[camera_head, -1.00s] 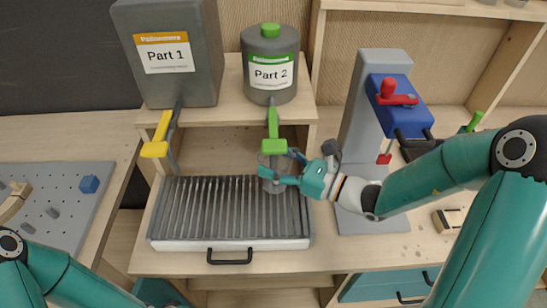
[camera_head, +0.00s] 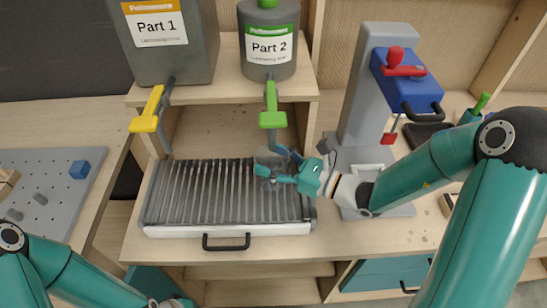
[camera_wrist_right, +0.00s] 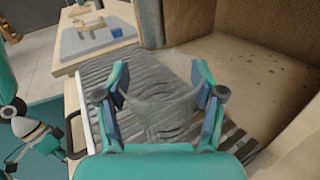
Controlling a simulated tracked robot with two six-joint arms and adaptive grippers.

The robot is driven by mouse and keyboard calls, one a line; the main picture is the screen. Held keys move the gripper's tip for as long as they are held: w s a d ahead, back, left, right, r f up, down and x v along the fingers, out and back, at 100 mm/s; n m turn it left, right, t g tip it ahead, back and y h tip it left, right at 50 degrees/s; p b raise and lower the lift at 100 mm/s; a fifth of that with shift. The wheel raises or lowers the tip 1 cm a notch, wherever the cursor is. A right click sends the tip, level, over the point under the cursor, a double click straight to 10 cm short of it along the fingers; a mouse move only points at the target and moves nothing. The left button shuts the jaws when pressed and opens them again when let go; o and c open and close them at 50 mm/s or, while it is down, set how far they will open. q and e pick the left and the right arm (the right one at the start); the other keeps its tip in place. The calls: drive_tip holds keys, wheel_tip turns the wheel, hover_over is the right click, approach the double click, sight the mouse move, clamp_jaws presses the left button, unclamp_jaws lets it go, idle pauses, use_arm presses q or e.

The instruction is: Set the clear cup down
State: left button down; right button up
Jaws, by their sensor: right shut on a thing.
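The clear cup (camera_head: 272,158) is held by my right gripper (camera_head: 281,167), whose fingers close around its sides. It is below the green tap (camera_head: 271,118), over the right part of the ribbed drip tray (camera_head: 224,230). In the right wrist view the see-through cup (camera_wrist_right: 160,108) sits between the two fingers (camera_wrist_right: 162,86), with the tray's slats visible through it. I cannot tell whether its base touches the slats. My left arm is low at the left of the head view; its gripper (camera_head: 176,303) is mostly cut off at the bottom edge.
The grey Part 1 container (camera_head: 165,60) with a yellow tap (camera_head: 148,110) and the Part 2 container (camera_head: 268,62) stand on the shelf (camera_head: 220,98) above. A grey stand with a blue head (camera_head: 407,80) is to the right. The tray's left part is clear.

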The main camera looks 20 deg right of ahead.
drive_tip(key=shift+f+b, duration=0.55)
drive_tip(key=shift+b, duration=0.05)
drive_tip(key=o, duration=0.8)
drive_tip(key=shift+o, duration=0.2)
drive_tip(key=v, duration=1)
drive_tip(key=shift+s+d, duration=0.2)
drive_tip(key=shift+d, duration=0.05)
drive_tip(key=shift+s+d, duration=0.35)
drive_tip(key=shift+s, duration=0.2)
